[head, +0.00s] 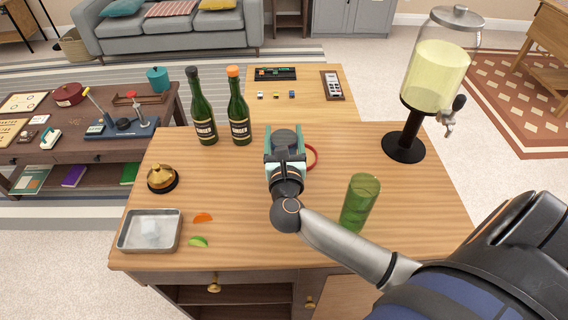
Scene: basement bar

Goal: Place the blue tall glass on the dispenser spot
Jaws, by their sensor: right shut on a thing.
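My right gripper (285,142) is over the middle of the wooden counter, with its fingers pointing away from me. It is shut on a dark blue-grey round thing (284,137), which looks like the blue tall glass. The gripper and wrist hide most of it, and I cannot tell whether it touches the counter. A red ring (315,157) shows partly just right of the gripper. The drink dispenser (436,70), with pale yellow liquid, stands at the right on a black round base, its tap on the right side. My left gripper is not in view.
A green tall glass (359,203) stands right of my right wrist, near my forearm. Two green bottles (239,112) stand at the back left. A brass bell (161,178), a metal ice tray (150,231) and fruit slices (199,241) are at the left. The counter's front right is clear.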

